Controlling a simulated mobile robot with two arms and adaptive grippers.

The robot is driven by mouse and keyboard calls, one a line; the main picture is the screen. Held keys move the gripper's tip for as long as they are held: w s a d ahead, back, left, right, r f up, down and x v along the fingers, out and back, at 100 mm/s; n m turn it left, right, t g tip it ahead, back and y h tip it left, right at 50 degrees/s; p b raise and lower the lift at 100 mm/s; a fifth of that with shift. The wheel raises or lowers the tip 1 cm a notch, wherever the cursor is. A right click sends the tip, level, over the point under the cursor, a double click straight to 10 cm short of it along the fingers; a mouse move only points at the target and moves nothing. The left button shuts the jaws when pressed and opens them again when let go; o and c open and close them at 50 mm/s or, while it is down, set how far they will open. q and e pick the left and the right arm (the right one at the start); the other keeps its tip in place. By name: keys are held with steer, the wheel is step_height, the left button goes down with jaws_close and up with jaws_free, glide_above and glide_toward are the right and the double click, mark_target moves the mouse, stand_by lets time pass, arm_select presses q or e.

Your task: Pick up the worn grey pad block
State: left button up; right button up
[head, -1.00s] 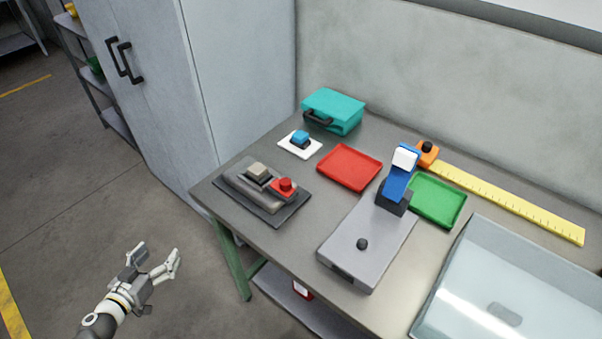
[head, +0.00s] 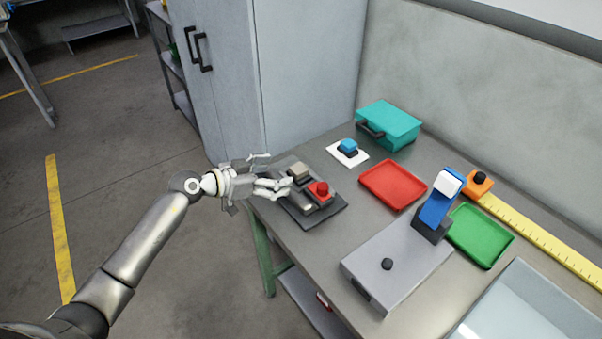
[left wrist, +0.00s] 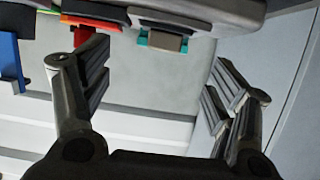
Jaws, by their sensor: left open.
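The worn grey pad block (head: 299,172) sits on a dark base on the grey holder (head: 323,210) at the table's left end. Beside it is a red block with a round red knob (head: 320,188). My left gripper (head: 278,173) is open and empty, just left of the pad block, with its fingers pointing at it. In the left wrist view, which looks upside down, the grey pad (left wrist: 165,41) appears between the spread fingers, beyond their tips, with teal behind it. My right gripper is not in view.
A blue block on a white card (head: 362,158), a teal case (head: 390,122), a red tray (head: 394,183) and a green tray (head: 480,236) stand on the table. A grey labeller with a blue arm (head: 434,210) stands at the front. A tall cabinet (head: 305,80) rises behind the left end.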

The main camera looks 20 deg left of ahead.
mark_target(293, 170)
arm_select(q)
steer(key=shift+x, duration=2.95)
steer(key=shift+w+a+r, duration=0.1)
steer(key=shift+a, duration=0.05)
steer(key=shift+r, duration=0.1)
steer(key=c, duration=1.4)
